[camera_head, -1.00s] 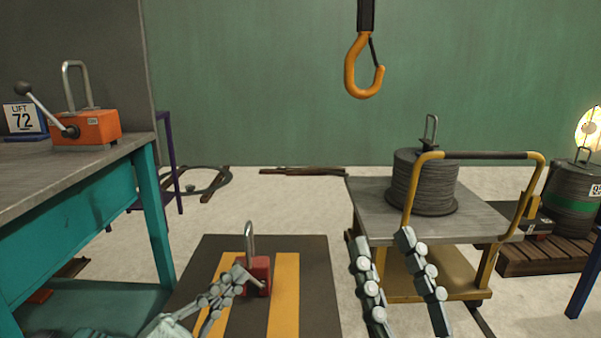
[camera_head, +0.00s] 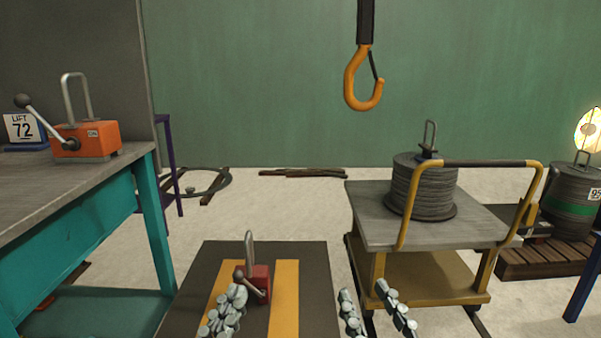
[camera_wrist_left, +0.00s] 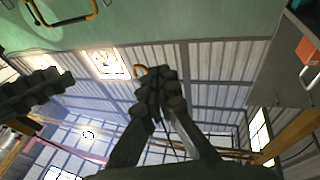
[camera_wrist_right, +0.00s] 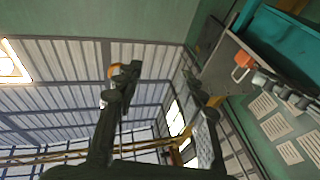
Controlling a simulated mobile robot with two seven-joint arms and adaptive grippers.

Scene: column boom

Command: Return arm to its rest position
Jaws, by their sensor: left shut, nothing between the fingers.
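My left gripper (camera_head: 232,302) is at the bottom left of the head view, in front of a small red lifting magnet (camera_head: 258,284). Its fingers are together with nothing between them, as the left wrist view (camera_wrist_left: 157,88) also shows. I cannot tell whether it touches the magnet. My right gripper (camera_head: 364,290) is at the bottom centre-right. Its fingers stand apart and empty, also in the right wrist view (camera_wrist_right: 163,82). The arms behind both grippers are mostly out of the head view. An orange crane hook (camera_head: 362,80) hangs empty above.
A teal-framed bench (camera_head: 85,195) with an orange lifting magnet (camera_head: 85,138) stands on the left. A yellow-handled cart (camera_head: 375,225) carries a wire spool (camera_head: 421,186) on the right. A striped mat (camera_head: 312,290) lies at front centre. A pallet (camera_head: 540,258) is far right.

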